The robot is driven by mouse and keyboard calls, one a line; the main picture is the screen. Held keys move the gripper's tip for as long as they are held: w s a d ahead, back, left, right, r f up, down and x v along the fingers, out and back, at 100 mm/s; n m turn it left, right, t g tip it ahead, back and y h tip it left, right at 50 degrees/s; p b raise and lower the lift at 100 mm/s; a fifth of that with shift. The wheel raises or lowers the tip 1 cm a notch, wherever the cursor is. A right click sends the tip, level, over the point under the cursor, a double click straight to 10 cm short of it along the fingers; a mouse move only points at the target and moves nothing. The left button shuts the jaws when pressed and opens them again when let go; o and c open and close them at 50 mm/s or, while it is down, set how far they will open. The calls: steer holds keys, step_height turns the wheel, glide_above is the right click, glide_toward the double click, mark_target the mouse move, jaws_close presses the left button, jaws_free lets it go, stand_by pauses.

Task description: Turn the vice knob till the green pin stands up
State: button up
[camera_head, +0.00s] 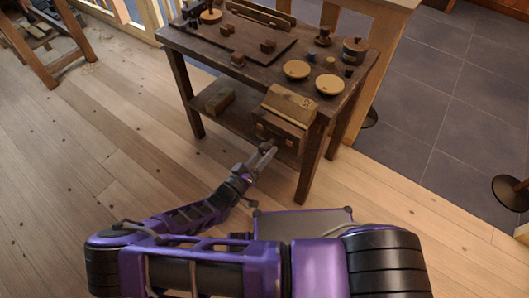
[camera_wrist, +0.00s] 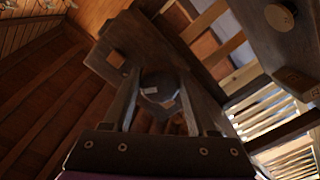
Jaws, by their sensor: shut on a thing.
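My gripper (camera_head: 266,152) is low at the front of the dark wooden bench, by the lower shelf. In the wrist view my gripper's two fingers (camera_wrist: 158,82) stand on either side of a dark round knob (camera_wrist: 158,90) with small pale patches, and are shut on it. Behind the knob is a dark wooden block or board (camera_wrist: 115,58) with a pale square mark. In the head view the knob is hidden or too small to make out. I cannot make out a green pin in either view.
The bench top (camera_head: 228,48) carries two pale round dishes (camera_head: 297,69), small turned pieces and a dark board. A wooden box (camera_head: 287,108) and a smaller block (camera_head: 219,101) are on the lower shelf. A bench leg (camera_head: 312,165) stands right of my gripper.

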steer(key=shift+a+f+m, duration=0.15)
steer(key=shift+a+m, duration=0.05)
steer(key=shift+m, duration=0.6)
steer(key=o, duration=1.2)
steer(key=shift+o, duration=0.8)
steer(key=v, duration=1.7)
steer(key=shift+s, duration=0.2)
steer(key=shift+a, duration=0.1)
